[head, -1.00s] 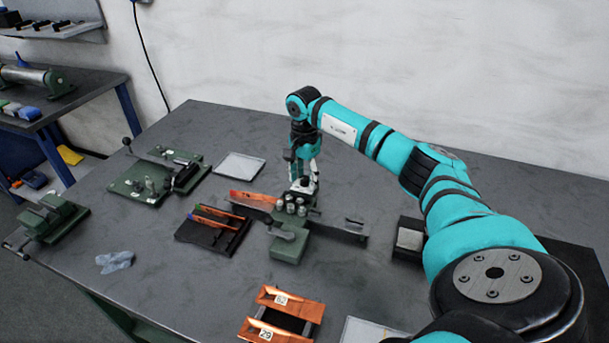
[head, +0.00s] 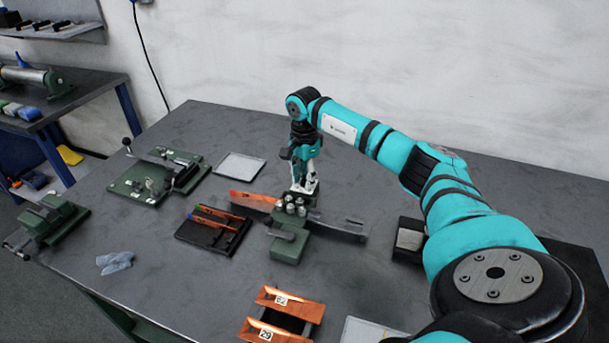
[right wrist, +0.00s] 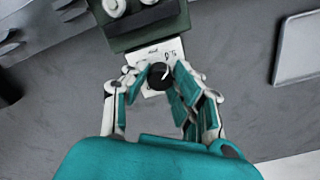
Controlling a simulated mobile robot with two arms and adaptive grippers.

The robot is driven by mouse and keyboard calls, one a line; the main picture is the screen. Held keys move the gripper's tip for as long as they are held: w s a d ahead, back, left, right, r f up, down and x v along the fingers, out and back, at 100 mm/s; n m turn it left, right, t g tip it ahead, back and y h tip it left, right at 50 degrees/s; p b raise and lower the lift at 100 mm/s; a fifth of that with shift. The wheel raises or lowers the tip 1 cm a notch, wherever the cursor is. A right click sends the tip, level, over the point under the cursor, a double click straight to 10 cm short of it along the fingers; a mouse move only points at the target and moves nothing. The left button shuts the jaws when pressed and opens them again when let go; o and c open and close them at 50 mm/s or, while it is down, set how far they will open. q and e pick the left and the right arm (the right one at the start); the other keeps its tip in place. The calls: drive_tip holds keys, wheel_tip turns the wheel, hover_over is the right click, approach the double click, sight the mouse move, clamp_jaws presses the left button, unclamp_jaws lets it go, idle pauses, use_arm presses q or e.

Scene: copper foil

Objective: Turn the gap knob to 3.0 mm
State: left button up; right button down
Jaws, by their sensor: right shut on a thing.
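The gap knob (right wrist: 158,77) is a small black round knob with a white pointer mark, seen in the right wrist view. It sits on a white dial plate (right wrist: 150,58) at the end of the green machine (head: 288,246). Small printed numerals show on the plate, but I cannot read the setting surely. My right gripper (right wrist: 160,80) is shut on the knob, its fingers on either side of it. In the head view my right gripper (head: 303,186) points down at the machine's far end and hides the knob. My left gripper is not in view.
An orange copper strip (head: 255,200) lies at the machine's left side. A black tray (head: 212,236) with strips is left of it. Orange numbered holders (head: 282,302) stand in front. A pale flat tray (head: 239,167) and a green fixture (head: 150,182) are further left.

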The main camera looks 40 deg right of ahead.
drive_tip(key=m, duration=0.4)
drive_tip(key=shift+r+p, duration=0.15)
drive_tip(key=shift+p, duration=0.15)
drive_tip(key=m, duration=0.5)
drive_tip(key=shift+w+p, duration=0.1)
drive_tip(key=shift+p, duration=0.3)
drive_tip(key=m+p, duration=0.1)
drive_tip(key=m, duration=0.3)
drive_tip(key=m+p, duration=0.1)
drive_tip(key=m, duration=0.4)
drive_tip(key=shift+d+r, duration=0.1)
drive_tip(key=m+p, duration=0.1)
drive_tip(key=m, duration=0.3)
drive_tip(key=shift+m, duration=0.3)
drive_tip(key=m+p, duration=0.1)
drive_tip(key=m, duration=0.2)
drive_tip(key=shift+m, duration=0.3)
drive_tip(key=m+p, duration=0.2)
drive_tip(key=m, duration=0.2)
drive_tip(key=shift+m+p, duration=0.85)
drive_tip(key=shift+m, duration=1.15)
